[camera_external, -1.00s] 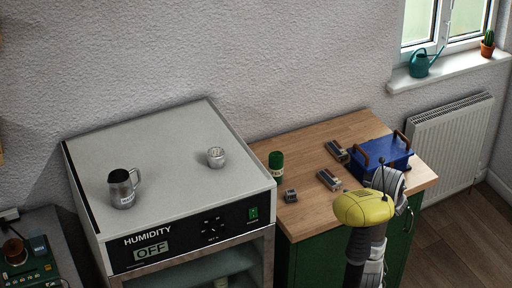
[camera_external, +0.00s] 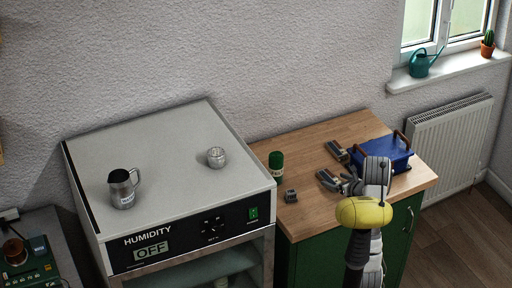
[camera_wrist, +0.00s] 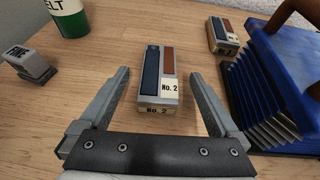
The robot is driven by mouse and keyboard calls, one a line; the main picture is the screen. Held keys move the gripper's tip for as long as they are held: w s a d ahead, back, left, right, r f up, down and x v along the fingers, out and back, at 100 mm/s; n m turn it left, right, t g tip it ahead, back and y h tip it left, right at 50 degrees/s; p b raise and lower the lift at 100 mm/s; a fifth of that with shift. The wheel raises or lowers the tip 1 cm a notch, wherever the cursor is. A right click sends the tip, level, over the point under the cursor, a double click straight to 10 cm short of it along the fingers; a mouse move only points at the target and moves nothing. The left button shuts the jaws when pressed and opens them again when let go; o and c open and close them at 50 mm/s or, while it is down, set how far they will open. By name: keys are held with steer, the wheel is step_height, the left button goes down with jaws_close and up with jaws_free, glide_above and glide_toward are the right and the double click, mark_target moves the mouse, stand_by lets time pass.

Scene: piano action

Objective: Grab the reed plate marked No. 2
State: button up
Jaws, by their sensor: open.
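The reed plate marked No. 2 (camera_wrist: 158,75) lies on the wooden worktop in the wrist view, a grey block with a dark blue strip and a brown strip. Its "No. 2" label faces me. My gripper (camera_wrist: 160,105) is open, with one finger on each side of the plate's near end and a gap to it on both sides; nothing is held. In the external view the plate (camera_external: 326,178) shows just left of my gripper (camera_external: 346,183), partly hidden by it.
The blue bellows box (camera_wrist: 270,80) with brown handles stands close on the right. A small grey block (camera_wrist: 30,65) and a green can (camera_wrist: 70,18) are at left. Worktop (camera_external: 310,215) in front is bare.

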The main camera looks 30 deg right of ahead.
mark_target(332, 179)
steer(key=shift+x, duration=1.55)
jaws_close()
